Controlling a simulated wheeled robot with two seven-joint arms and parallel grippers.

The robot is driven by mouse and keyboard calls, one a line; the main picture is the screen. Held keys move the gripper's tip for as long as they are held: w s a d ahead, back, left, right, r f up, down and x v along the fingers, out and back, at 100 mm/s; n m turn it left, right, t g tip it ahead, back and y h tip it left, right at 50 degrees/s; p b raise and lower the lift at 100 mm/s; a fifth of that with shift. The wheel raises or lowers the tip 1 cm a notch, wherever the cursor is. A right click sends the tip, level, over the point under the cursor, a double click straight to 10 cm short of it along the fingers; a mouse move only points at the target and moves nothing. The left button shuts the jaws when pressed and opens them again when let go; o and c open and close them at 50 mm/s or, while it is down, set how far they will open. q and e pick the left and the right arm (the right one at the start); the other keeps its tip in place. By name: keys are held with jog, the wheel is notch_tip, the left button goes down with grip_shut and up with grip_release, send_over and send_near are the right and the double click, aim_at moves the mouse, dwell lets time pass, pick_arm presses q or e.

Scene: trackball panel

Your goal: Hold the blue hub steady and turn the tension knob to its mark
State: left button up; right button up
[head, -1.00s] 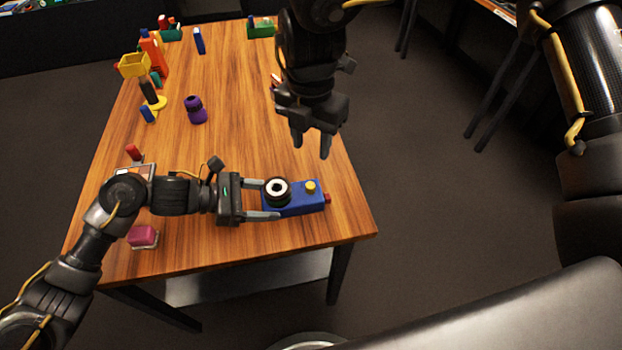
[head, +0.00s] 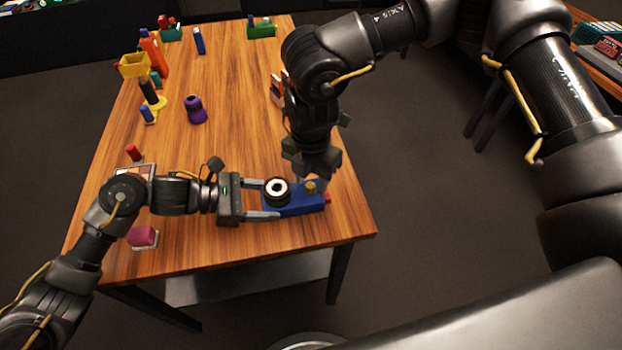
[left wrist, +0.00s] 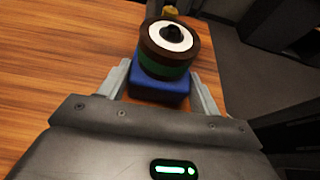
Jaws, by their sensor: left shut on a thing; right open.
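The blue hub (head: 296,206) lies near the front right of the table. It carries a black dial with a white ring (head: 277,190), a yellow knob (head: 310,187) and a red part (head: 327,198) at its right end. My left gripper (head: 263,200) is shut on the hub's left end, a finger on each side. The left wrist view shows the hub's blue end (left wrist: 160,86) between its fingers. My right gripper (head: 311,181) is open, pointing down at the yellow knob; whether it touches is unclear. The knob's mark is too small to see.
A purple object (head: 195,109) stands mid-table. Several coloured blocks and a yellow bin (head: 132,66) stand at the back left. A pink block (head: 143,236) lies front left, by my left arm. The table's front edge is close to the hub.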

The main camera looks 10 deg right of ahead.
jog(key=shift+f, duration=0.35)
jog(key=shift+c, duration=0.4)
grip_shut()
